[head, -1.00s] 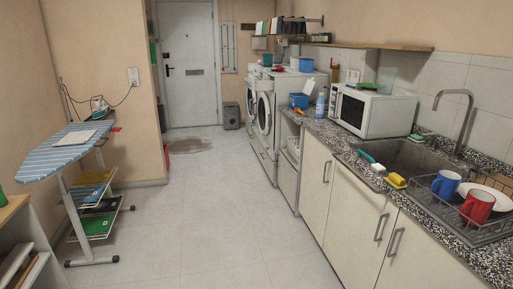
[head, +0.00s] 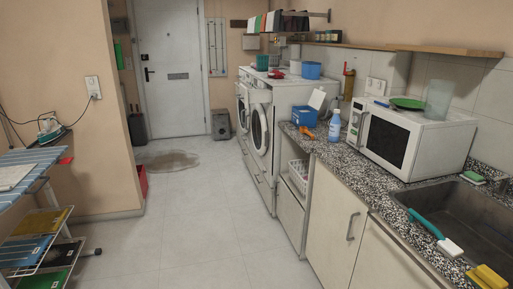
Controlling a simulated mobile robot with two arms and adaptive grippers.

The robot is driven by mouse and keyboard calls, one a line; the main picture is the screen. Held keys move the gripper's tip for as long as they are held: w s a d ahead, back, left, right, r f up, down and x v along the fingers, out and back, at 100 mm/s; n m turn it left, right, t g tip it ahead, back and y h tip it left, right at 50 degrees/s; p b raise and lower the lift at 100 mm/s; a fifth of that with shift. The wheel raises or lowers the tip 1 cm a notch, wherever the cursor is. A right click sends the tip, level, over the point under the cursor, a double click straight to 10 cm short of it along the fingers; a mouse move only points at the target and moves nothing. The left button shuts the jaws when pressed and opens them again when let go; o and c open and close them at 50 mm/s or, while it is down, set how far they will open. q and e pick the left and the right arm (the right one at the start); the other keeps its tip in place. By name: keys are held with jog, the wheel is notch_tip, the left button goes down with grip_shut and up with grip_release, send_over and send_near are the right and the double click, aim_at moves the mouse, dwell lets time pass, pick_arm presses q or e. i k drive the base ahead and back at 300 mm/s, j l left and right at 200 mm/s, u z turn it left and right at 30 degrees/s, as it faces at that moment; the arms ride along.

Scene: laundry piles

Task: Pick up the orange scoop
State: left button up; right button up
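A small orange item (head: 307,132) that looks like the scoop lies at the far left end of the speckled counter. It is in front of a blue box (head: 304,116) with a raised white lid and left of a blue spray bottle (head: 334,126). It is small in the view, so its exact shape is hard to tell. Neither of my grippers is in view.
The granite counter (head: 350,162) runs along the right with a white microwave (head: 388,140) and a sink (head: 470,220). Washing machines (head: 259,130) stand beyond it. An ironing board (head: 20,172) stands at left. The tiled floor (head: 215,225) between is clear, with a puddle near the door.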

aim_at(303, 129)
jog(key=i+z, duration=0.2)
jog(key=i, duration=0.2)
jog(key=i+j+z, duration=0.2)
jog(key=i, duration=0.2)
jog(key=i+j+z, duration=0.2)
jog(key=i, duration=0.2)
jog(key=z, duration=0.4)
jog(key=i+j+z, duration=0.45)
jog(key=j, duration=0.15)
jog(key=i+j+z, duration=0.2)
jog(key=j, duration=0.15)
jog(key=i+j+z, duration=0.1)
jog(key=j+z, duration=0.15)
jog(key=j, duration=0.1)
